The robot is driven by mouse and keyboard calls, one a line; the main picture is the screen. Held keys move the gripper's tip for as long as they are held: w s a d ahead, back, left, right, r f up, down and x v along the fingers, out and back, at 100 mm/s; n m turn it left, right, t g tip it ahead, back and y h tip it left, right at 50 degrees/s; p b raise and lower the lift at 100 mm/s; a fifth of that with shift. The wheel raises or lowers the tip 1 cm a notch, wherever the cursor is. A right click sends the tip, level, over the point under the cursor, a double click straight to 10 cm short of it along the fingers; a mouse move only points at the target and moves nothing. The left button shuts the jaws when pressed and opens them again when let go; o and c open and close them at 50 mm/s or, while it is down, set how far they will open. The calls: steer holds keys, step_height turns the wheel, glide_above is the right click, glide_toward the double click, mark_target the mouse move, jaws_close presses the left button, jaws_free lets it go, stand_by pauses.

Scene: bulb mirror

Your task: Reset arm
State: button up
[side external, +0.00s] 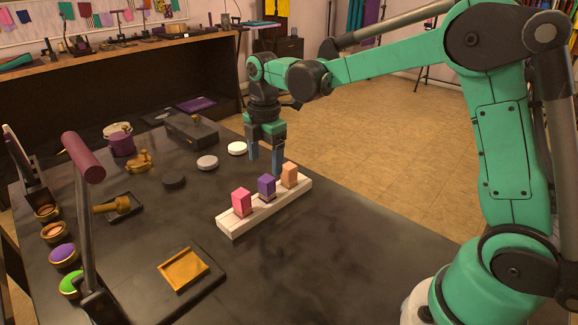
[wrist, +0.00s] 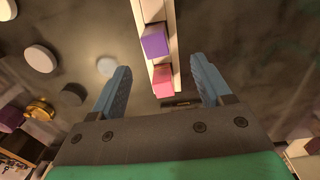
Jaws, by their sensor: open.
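My gripper (side external: 264,160) is open and empty, with blue fingers pointing down at the far end of a white rack on the dark table. In the wrist view my gripper (wrist: 162,88) has its two fingers spread wide on either side of the rack, with nothing between them held. The white rack (side external: 232,229) carries a pink block (side external: 241,201), a purple block (side external: 266,185) and an orange block (side external: 289,175) in a row. The wrist view also shows the purple block (wrist: 154,42) and the pink block (wrist: 163,79).
White (side external: 237,148), grey (side external: 207,162) and black (side external: 174,181) discs lie left of the rack. The right front of the table is clear.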

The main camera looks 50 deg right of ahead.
steer(key=s+a+r+m+t, duration=0.1)
steer(key=s+r+m+t, duration=0.2)
steer(key=s+m, duration=1)
steer(key=shift+a+m+t, duration=0.25)
steer(key=shift+m+t, duration=1.55)
steer(key=shift+m, duration=0.6)
steer(key=shift+r, duration=0.1)
